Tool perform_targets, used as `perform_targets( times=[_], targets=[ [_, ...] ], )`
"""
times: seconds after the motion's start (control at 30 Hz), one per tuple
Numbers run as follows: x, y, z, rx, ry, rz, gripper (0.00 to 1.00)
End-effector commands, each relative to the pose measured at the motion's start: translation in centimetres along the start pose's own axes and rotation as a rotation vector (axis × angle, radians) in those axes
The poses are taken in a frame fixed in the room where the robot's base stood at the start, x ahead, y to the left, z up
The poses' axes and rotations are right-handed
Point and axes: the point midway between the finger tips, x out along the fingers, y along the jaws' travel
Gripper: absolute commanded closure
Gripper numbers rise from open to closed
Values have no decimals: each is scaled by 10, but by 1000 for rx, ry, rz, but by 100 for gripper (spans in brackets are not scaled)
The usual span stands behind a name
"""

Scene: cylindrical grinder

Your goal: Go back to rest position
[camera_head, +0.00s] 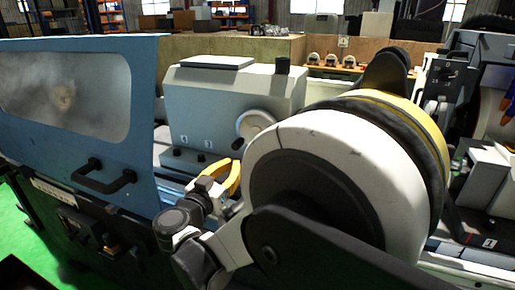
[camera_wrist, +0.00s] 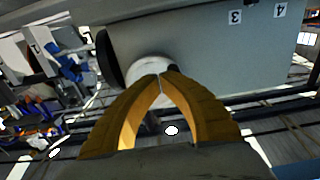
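My gripper (camera_head: 234,174) shows in the head view as yellow fingers in front of the grey machine housing (camera_head: 230,98), just below the pale handwheel (camera_head: 254,124). In the wrist view, the two curved yellow fingers of my gripper (camera_wrist: 160,78) meet at their tips. I see nothing held between them. The round pale handwheel (camera_wrist: 150,68) lies behind the fingertips in that view. Whether the fingertips touch it cannot be told. My large white and black arm links fill the middle and right of the head view.
A blue machine door (camera_head: 135,120) with a window and black handle (camera_head: 104,178) stands at the left. A wooden partition (camera_head: 240,46) is behind the housing. Grey machine parts (camera_head: 488,178) stand at the right, close to my arm. Green floor (camera_head: 35,235) shows at the lower left.

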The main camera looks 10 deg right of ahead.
Motion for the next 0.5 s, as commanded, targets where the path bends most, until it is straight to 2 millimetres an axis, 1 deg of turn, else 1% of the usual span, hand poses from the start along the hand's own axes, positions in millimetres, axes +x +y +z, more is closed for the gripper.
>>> perform_targets(
  times=[0.03,0.17,0.43,0.5],
  targets=[
    [-5,0,0,0,0,-1,100],
    [-12,1,0,0,1,1,100],
    [-12,1,0,0,1,3,100],
    [-11,4,-1,-8,-9,6,100]
  ],
)
